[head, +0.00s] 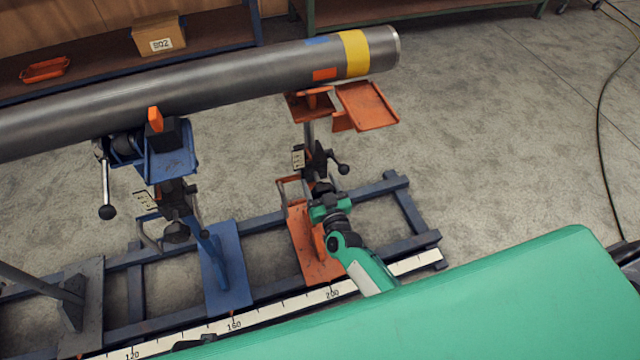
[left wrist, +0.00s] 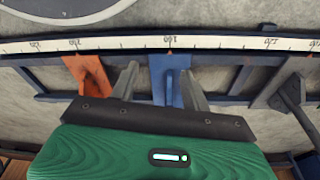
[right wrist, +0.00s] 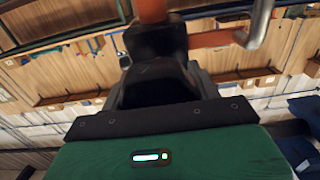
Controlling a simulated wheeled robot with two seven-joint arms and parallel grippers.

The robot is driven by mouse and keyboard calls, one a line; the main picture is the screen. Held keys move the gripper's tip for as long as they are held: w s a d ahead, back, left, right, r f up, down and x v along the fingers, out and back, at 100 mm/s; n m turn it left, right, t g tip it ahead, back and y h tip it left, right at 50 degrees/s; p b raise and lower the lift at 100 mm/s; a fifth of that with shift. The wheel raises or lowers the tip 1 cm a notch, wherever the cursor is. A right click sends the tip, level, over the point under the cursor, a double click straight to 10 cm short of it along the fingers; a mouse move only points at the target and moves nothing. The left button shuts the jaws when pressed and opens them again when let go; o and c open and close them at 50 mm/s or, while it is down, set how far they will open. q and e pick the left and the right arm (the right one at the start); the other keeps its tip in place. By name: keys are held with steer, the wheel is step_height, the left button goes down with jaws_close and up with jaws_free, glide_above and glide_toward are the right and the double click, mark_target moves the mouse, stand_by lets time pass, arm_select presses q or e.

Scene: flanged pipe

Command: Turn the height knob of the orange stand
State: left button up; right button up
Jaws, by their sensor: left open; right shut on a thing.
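The orange stand (head: 318,240) stands on the blue rail frame, its orange head and tray under the pipe's right end. Its black height knob (head: 322,187) sits low on the post, partly hidden by my right gripper (head: 328,206). In the right wrist view the right gripper is shut on the black knob (right wrist: 150,85), with fingers on both sides of it. My left gripper (left wrist: 160,85) is open and empty in the left wrist view, above the rail and scale; it does not show clearly in the head view.
The steel pipe (head: 220,80) with a yellow band lies across the orange stand and the blue stand (head: 225,265). The blue stand has a long lever with a black ball (head: 107,212). A scale strip (head: 270,310) runs along the frame. Floor at the right is clear except a cable.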

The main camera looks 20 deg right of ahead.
steer(key=shift+m, duration=0.3)
steer(key=shift+m, duration=1)
steer(key=shift+d+m, duration=0.1)
steer(key=shift+m, duration=0.9)
steer(key=m, duration=0.3)
steer(key=shift+f+b, duration=0.1)
steer(key=shift+b, duration=0.3)
steer(key=shift+m, duration=0.8)
steer(key=shift+d+m, duration=0.1)
steer(key=shift+m, duration=0.5)
arm_select(q)
step_height(320, 180, up, 3)
steer(key=shift+w+d+r, duration=0.1)
steer(key=shift+r, duration=0.1)
steer(key=shift+r, duration=0.1)
steer(key=shift+w, duration=0.3)
arm_select(e)
steer(key=shift+m, duration=0.3)
